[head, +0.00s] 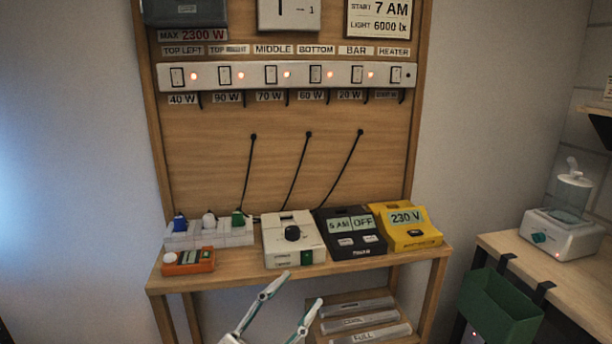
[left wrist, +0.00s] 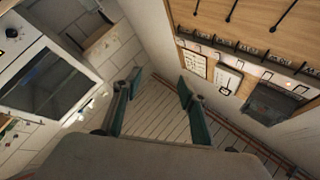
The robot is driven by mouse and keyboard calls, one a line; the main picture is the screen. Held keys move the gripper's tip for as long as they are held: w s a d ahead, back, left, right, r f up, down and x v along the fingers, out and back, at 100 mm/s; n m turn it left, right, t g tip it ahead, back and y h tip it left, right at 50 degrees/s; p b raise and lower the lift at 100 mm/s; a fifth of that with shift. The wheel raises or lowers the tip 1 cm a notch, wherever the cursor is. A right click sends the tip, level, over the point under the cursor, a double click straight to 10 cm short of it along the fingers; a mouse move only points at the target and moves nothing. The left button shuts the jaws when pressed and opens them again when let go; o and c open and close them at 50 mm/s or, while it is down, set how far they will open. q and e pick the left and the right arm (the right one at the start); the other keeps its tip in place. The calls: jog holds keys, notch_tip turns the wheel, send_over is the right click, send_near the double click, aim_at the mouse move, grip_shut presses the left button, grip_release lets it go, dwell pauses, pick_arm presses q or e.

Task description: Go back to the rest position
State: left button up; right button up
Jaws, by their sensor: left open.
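My left gripper (head: 292,296) is at the bottom middle of the head view, in front of the wooden rack's shelf (head: 215,271). Its two fingers are spread apart with nothing between them. In the left wrist view the open fingers (left wrist: 158,88) also show empty, with slatted ceiling or wall boards beyond them. My right gripper is not in either view.
On the shelf stand a white block with plugs (head: 208,234), an orange device (head: 188,262), a white dial box (head: 292,240), a black timer (head: 349,234) and a yellow meter (head: 408,228). A switch strip (head: 290,75) is above. A green bin (head: 500,306) hangs at right.

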pick_arm(q)
jog(key=s+a+f+n+y, duration=0.1)
jog(key=a+f+n+y, duration=0.2)
jog(key=f, duration=0.5)
jog(key=s+a+f+n+g+y+p, duration=0.1)
jog(key=s+a+f+n+y, duration=0.2)
jog(key=f, duration=0.4)
jog(key=a+f+n+y, duration=0.3)
jog(key=a+f+y, duration=0.1)
jog(key=f, duration=0.4)
jog(key=s+a+f+n+g+y, duration=0.2)
jog(key=s+a+f+g, duration=0.3)
jog(key=s+f, duration=1)
jog(key=a+f+y, duration=0.1)
jog(key=a, duration=0.2)
jog(key=shift+g+y+p, duration=0.3)
jog(key=shift+y+p, duration=0.05)
jog(key=shift+y, duration=0.05)
jog(key=c, duration=0.4)
jog(key=shift+s+a+r, duration=0.1)
jog(key=shift+a, duration=0.05)
